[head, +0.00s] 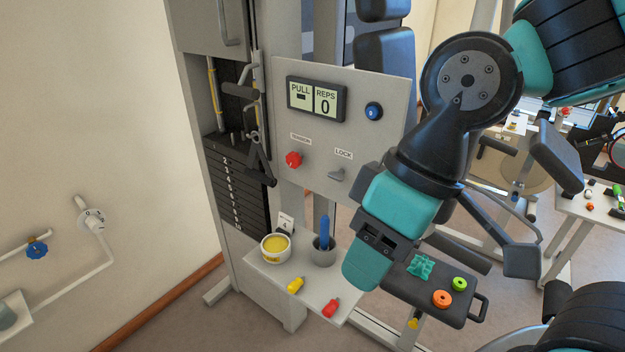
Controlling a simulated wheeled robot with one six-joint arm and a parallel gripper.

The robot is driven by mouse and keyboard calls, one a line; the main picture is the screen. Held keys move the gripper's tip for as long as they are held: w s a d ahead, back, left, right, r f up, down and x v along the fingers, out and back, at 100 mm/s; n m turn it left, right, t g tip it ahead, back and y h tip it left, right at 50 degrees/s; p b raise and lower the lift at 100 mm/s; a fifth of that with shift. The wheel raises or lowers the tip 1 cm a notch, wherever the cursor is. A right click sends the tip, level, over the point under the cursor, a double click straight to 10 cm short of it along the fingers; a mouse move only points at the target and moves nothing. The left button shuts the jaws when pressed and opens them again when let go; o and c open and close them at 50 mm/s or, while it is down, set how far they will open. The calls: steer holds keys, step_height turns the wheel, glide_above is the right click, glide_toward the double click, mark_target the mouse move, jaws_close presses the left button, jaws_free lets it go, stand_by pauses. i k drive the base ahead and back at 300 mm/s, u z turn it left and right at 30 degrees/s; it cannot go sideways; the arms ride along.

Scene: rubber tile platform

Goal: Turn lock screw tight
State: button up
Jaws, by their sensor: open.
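The lock screw is a small grey knob (338,175) on the light grey panel (315,195), just below the word LOCK. Its turning position is too small to tell. My gripper (370,255), at the lower end of my teal and black arm, hangs in front of the machine, below and to the right of the knob. It is open and apart from the knob. Its fingertips do not show clearly, and I see nothing held in it. My arm covers the area to the right of the panel.
A red TENSION knob (293,160), blue knob (373,111) and display (316,100) share the panel. A shelf (275,275) below holds a yellow-filled bowl (277,247), a cup (323,255) with a blue-handled item, and yellow (296,285) and red (331,308) items.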

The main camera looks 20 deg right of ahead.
mark_target(337, 176)
steer(key=z, duration=1.05)
steer(key=k, duration=0.9)
steer(key=u, duration=0.7)
